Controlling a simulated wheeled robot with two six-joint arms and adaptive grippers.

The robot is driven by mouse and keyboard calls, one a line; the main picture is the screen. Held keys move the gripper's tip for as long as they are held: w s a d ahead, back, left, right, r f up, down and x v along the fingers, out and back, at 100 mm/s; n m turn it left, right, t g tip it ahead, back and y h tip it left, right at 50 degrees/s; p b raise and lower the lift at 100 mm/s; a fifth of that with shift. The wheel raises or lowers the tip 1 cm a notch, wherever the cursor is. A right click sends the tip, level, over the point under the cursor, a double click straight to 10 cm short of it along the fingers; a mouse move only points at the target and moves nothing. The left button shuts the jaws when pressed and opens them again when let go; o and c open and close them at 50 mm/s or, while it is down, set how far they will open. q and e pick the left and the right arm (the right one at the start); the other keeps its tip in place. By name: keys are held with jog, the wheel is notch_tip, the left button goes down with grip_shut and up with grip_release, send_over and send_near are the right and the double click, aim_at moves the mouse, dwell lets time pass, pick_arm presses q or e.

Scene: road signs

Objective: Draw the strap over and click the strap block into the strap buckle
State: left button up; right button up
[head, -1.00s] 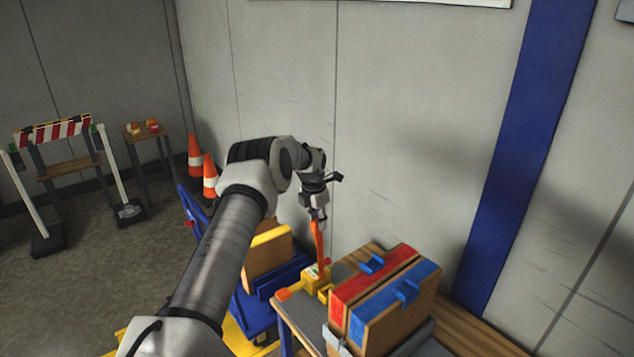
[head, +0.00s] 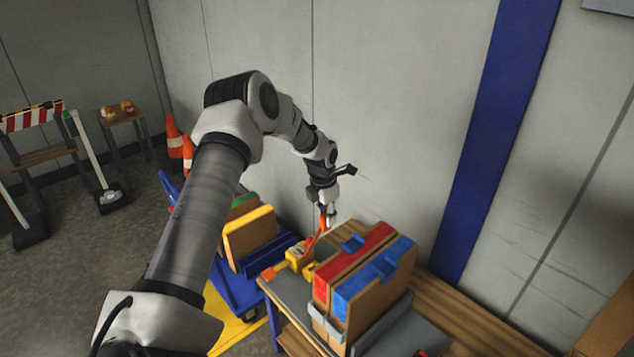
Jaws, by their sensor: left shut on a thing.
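My left gripper (head: 327,213) is pointing down above the bench, near the red and blue folders. It is shut on the strap block at the upper end of the orange strap (head: 317,238); the block is mostly hidden by the fingers. The strap runs slantwise down from the fingers to a yellow fitting (head: 298,258) on the bench's left part. An orange piece (head: 269,272) sticks out left from this fitting. I cannot make out which part is the strap buckle. My right gripper is not in view.
Upright cases with red (head: 345,265) and blue (head: 372,280) tops stand in a grey holder on the bench (head: 465,310), right of the gripper. A blue cart (head: 240,290) with panels stands left. The wall is close behind.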

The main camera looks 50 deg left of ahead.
pick_arm(q)
jog(key=s+d+m+g+b, duration=0.1)
jog(key=d+m+g+b, duration=0.2)
jog(key=d+m, duration=3.2)
jog(key=shift+n, duration=0.4)
jog(key=w+f+b, duration=0.2)
jog(key=f+b, duration=0.6)
jog(key=f, duration=0.4)
jog(key=w+f+b, duration=0.2)
jog(key=f+b, duration=0.7)
jog(key=f, duration=0.2)
jog(key=w+d+f+b, duration=0.1)
jog(key=w+f+b, duration=0.2)
jog(key=f+b, duration=0.5)
notch_tip(320, 180, down, 5)
jog(key=shift+r+b, duration=0.15)
jog(key=shift+b, duration=0.2)
jog(key=shift+f+b, duration=0.35)
jog(key=shift+f, duration=0.15)
jog(key=shift+s+f+b, duration=0.1)
jog(key=shift+f+b, duration=0.35)
jog(key=shift+f, duration=0.1)
